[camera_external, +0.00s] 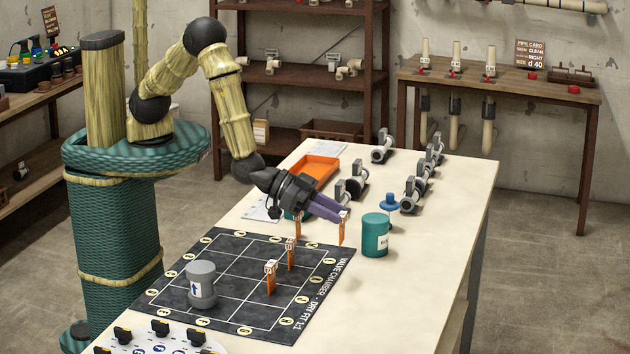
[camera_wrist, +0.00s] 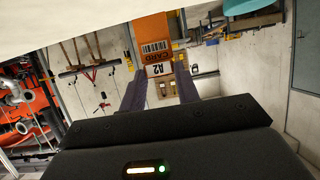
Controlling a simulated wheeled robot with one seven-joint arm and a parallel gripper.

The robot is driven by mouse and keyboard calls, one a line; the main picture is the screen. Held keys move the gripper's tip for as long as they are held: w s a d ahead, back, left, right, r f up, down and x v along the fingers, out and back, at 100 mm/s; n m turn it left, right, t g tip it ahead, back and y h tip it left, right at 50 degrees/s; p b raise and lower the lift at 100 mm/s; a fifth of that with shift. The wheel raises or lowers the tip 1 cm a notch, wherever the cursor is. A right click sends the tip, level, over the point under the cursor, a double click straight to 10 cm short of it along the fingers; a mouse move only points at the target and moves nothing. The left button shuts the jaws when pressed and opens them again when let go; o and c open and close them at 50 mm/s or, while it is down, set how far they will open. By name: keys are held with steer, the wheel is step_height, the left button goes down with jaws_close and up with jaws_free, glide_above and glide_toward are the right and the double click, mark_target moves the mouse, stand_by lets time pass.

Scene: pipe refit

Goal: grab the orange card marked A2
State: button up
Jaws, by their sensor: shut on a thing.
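An orange card (camera_wrist: 150,32) with a barcode and a white A2 label (camera_wrist: 158,70) shows in the wrist view, between my fingertips. In the external view this card (camera_external: 342,233) is upright at the tip of my gripper (camera_external: 341,214), above or on the table beyond the dark mat's right corner. My gripper (camera_wrist: 160,76) is shut on the card's labelled end. I cannot tell whether the card's far end touches the table. Other orange cards with white tops stand on the mat (camera_external: 271,283) (camera_external: 290,258), and one stands partly behind my gripper (camera_external: 297,228).
A teal canister (camera_external: 375,238) stands close right of the held card, with a blue knobbed part (camera_external: 389,203) behind it. A grey cylinder (camera_external: 201,285) stands on the gridded mat (camera_external: 235,250). An orange tray (camera_external: 316,170) and several grey fittings (camera_external: 383,147) lie farther back. The table's right front is clear.

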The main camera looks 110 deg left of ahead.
steer(key=shift+r, duration=0.75)
